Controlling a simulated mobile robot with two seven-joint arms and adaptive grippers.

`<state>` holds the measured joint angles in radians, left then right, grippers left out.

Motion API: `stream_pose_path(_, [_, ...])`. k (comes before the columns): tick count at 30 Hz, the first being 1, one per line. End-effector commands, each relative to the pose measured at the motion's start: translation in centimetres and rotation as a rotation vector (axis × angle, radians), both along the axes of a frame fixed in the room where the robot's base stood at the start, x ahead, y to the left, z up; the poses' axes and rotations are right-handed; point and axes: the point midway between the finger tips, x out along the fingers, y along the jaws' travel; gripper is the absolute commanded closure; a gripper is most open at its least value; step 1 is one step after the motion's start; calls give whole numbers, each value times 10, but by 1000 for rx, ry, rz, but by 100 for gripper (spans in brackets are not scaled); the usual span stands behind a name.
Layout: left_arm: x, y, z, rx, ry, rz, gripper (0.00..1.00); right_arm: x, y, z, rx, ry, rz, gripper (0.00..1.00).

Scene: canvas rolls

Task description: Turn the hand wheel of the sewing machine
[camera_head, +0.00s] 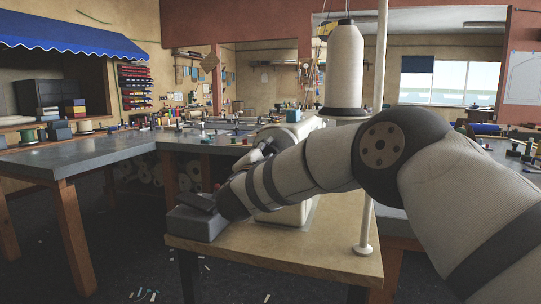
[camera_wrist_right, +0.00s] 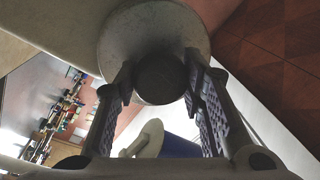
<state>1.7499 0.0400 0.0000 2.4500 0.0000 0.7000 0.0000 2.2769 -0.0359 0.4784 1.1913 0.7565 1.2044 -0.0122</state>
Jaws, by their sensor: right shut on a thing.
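The sewing machine's pale body (camera_head: 295,212) stands on the small wooden table (camera_head: 325,257), largely hidden behind my right arm in the head view. The hand wheel (camera_wrist_right: 150,27) is a grey disc at the top of the right wrist view, with a dark round knob (camera_wrist_right: 160,80) at its lower part. My right gripper (camera_wrist_right: 161,88) has its two ridged fingers on either side of this knob and is shut on it. In the head view, the wheel and the fingers cannot be made out clearly. My left gripper is not in view.
A pale pole (camera_head: 371,215) rises from the table's right side, close to my right arm. A large pale cone (camera_head: 345,65) stands behind the arm. A grey box-like part (camera_head: 197,223) sits at the table's left end. A long grey workbench (camera_head: 85,155) stands at the left.

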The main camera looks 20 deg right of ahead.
Motion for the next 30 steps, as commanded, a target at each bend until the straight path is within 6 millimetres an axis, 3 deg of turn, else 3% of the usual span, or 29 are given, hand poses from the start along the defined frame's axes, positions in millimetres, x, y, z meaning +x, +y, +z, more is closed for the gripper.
stream_pose_path(30, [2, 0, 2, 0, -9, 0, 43, 1, 1, -2, 798, -536, 1, 91])
